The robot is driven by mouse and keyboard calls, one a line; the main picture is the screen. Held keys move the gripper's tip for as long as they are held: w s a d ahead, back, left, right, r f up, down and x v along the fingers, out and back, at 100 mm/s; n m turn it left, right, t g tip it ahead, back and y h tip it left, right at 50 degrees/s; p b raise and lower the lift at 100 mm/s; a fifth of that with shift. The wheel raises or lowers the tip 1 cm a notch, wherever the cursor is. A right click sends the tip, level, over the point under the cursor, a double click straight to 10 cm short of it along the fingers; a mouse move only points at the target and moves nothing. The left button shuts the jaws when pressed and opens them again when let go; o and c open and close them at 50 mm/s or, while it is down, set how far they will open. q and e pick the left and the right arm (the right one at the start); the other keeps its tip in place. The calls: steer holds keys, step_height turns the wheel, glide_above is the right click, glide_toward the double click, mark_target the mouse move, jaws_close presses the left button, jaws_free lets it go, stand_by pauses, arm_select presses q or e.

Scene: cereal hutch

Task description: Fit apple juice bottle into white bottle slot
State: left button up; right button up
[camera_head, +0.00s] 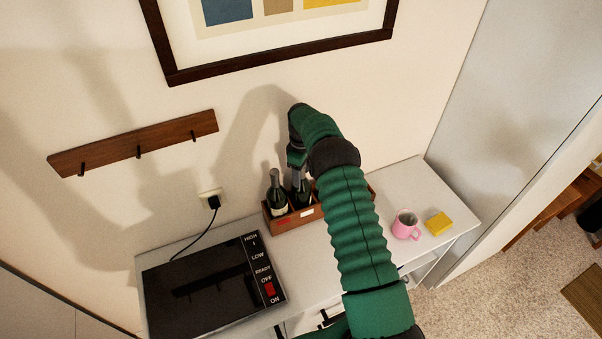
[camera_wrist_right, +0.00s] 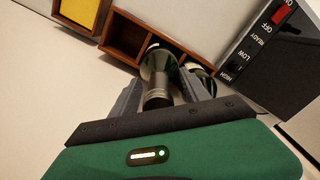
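A brown wooden crate (camera_head: 320,209) stands against the wall, partly behind my right arm. A dark bottle with a pale label (camera_head: 279,208) stands in its left compartment. A second dark bottle (camera_head: 302,191) stands upright beside it, below my right gripper (camera_head: 297,160). In the right wrist view this second bottle (camera_wrist_right: 158,68) is between the spread fingers of my right gripper (camera_wrist_right: 162,78), with gaps beside its neck. I cannot tell which bottle is apple juice. A small white tag (camera_head: 307,213) and a red tag mark the crate's front. My left gripper is out of view.
A black appliance (camera_head: 205,285) with a red switch stands left of the crate. The wrist view shows an empty crate compartment (camera_wrist_right: 126,38) and a yellow thing (camera_wrist_right: 80,13) in a wooden frame.

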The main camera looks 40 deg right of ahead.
steer(key=shift+f, duration=0.15)
step_height(320, 180, up, 8)
steer(key=b, duration=0.3)
steer(key=shift+w+d, duration=0.15)
step_height(320, 180, up, 9)
